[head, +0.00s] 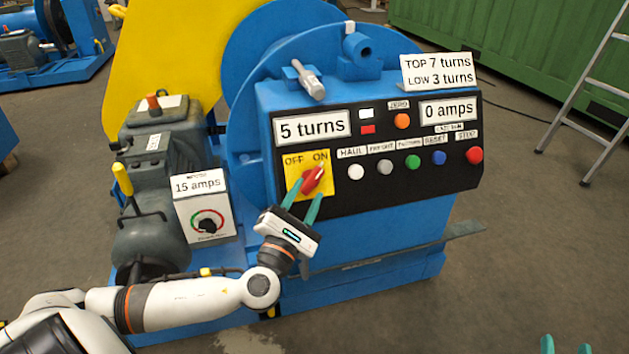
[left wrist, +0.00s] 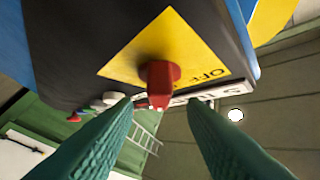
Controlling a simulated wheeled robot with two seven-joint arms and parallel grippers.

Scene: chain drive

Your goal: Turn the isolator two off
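The isolator is a red rotary handle (head: 312,181) on a yellow plate (head: 296,164) marked OFF and ON, at the left end of the black control panel. Its handle slants up to the right, toward ON. In the left wrist view the red handle (left wrist: 160,78) stands out from the yellow plate (left wrist: 190,50). My left gripper (head: 303,194) is open, with its green fingers at the lower part of the handle. In the left wrist view the fingers are apart, one on each side below the handle. My right gripper (head: 565,344) shows only as green fingertips at the bottom right edge.
Several push buttons (head: 412,162) line the panel right of the isolator. A dial box (head: 207,222) labelled 15 amps and a yellow lever (head: 122,179) stand to the left. A metal bar (head: 465,232) juts out at the lower right. A stepladder (head: 585,90) stands behind.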

